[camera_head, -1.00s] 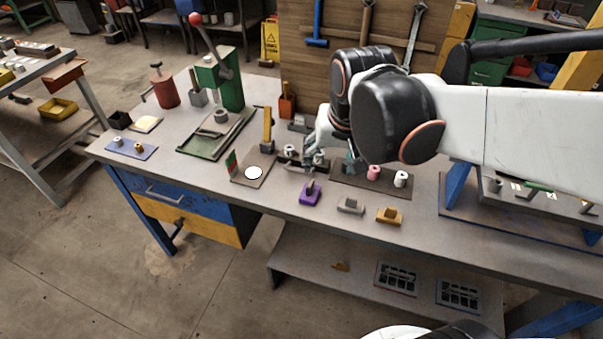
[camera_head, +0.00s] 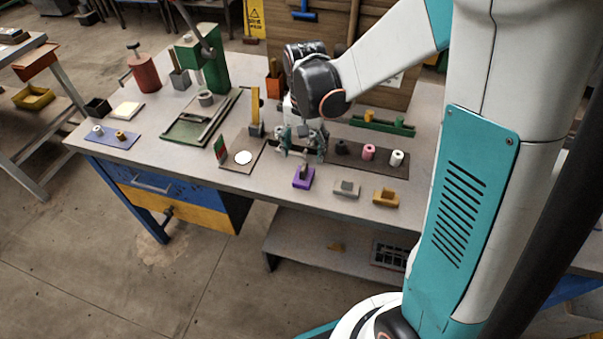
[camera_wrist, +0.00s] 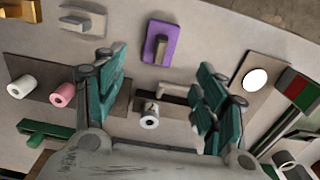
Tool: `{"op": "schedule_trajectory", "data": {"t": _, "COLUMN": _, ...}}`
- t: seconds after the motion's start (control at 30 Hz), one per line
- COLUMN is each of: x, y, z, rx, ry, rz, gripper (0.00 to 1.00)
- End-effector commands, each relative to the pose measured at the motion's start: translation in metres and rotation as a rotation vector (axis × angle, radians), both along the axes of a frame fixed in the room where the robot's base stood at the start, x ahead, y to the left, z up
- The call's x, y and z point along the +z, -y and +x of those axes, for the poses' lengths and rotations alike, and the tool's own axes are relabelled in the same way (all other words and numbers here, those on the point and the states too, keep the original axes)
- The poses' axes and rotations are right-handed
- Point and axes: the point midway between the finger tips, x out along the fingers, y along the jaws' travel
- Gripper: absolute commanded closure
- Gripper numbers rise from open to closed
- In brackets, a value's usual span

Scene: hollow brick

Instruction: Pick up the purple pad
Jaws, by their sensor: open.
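The purple pad (camera_head: 303,178) lies near the front edge of the grey workbench, with a grey upright handle on it. In the wrist view the purple pad (camera_wrist: 160,43) is at the top middle, beyond my fingertips. My gripper (camera_head: 302,148) is just behind the pad in the head view, above the bench. In the wrist view my gripper (camera_wrist: 160,75) has its teal fingers spread wide apart with nothing held between them. A small grey-white roll (camera_wrist: 149,118) on a dark strip shows between the fingers, lower down.
A grey block (camera_head: 346,188) and a yellow block (camera_head: 386,197) sit right of the pad. A pink roll (camera_head: 368,152) and a white roll (camera_head: 396,158) stand on a dark board behind. A board with a white disc (camera_head: 243,157) is left. Bench space around the pad is clear.

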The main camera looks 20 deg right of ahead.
Motion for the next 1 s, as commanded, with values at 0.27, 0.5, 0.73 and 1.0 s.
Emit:
{"op": "schedule_trajectory", "data": {"t": 0.27, "x": -0.042, "y": 0.000, "z": 0.000, "rx": 0.001, "ry": 0.001, "rz": -0.001, "gripper": 0.35}}
{"op": "schedule_trajectory", "data": {"t": 0.5, "x": -0.054, "y": -0.001, "z": -0.001, "rx": 0.001, "ry": 0.001, "rz": -0.001, "gripper": 0.35}}
{"op": "schedule_trajectory", "data": {"t": 0.73, "x": -0.087, "y": -0.002, "z": -0.004, "rx": 0.001, "ry": 0.001, "rz": -0.001, "gripper": 0.35}}
{"op": "schedule_trajectory", "data": {"t": 1.0, "x": -0.096, "y": -0.002, "z": -0.004, "rx": 0.001, "ry": 0.001, "rz": 0.000, "gripper": 0.35}}
